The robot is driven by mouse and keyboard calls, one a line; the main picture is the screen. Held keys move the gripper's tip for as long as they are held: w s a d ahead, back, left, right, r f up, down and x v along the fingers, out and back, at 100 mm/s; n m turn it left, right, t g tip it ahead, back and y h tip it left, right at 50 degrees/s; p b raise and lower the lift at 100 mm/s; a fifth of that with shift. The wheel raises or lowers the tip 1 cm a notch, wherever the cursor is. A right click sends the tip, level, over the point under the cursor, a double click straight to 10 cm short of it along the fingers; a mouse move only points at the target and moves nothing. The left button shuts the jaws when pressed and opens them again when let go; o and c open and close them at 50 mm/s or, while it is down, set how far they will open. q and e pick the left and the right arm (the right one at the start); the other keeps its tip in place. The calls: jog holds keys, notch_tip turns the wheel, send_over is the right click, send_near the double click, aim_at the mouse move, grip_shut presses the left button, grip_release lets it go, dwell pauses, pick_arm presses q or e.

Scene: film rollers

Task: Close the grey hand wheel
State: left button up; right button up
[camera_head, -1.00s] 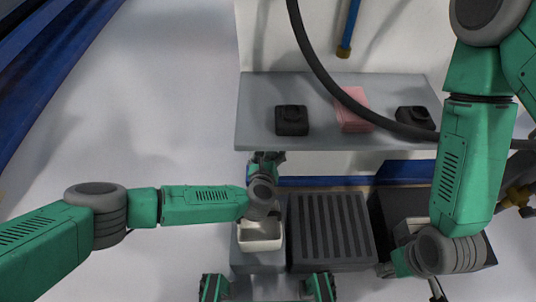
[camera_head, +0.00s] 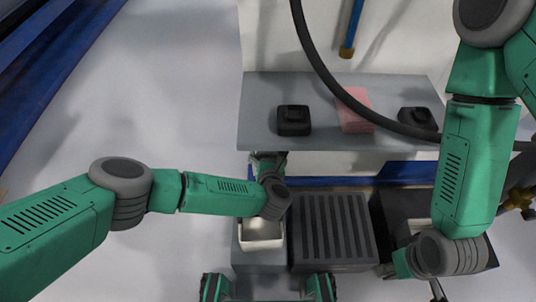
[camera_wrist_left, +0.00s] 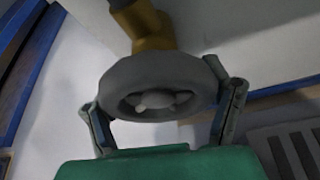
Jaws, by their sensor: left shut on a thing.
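The grey hand wheel (camera_wrist_left: 160,70) is a thick ring on a brass-coloured valve body (camera_wrist_left: 146,25), large in the left wrist view. My left gripper (camera_wrist_left: 164,97) is shut on the wheel, with one finger on each side of its rim. In the head view my left wrist reaches to just below the grey shelf, and the wheel is hidden there. My right arm comes down at the right of the head view. Its hand is at the lower right, and its fingers cannot be made out clearly.
The grey shelf (camera_head: 340,92) holds two black devices (camera_head: 293,120) and a pink block (camera_head: 353,110). A white tray (camera_head: 262,243) and a ribbed dark box (camera_head: 334,250) stand below. A black hose (camera_head: 316,62) crosses above the shelf. The floor at left is clear.

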pick_arm(q)
jog(key=shift+w+r+m, duration=0.25)
jog(key=shift+m, duration=0.05)
dwell(0.4)
jog(key=o, duration=1.1)
jog(key=shift+c, duration=0.2)
jog(key=shift+s+f, duration=0.1)
jog(key=shift+s+d, duration=0.15)
jog(key=shift+s, duration=0.4)
jog(key=v, duration=1.1)
jog(key=shift+w+d, duration=0.1)
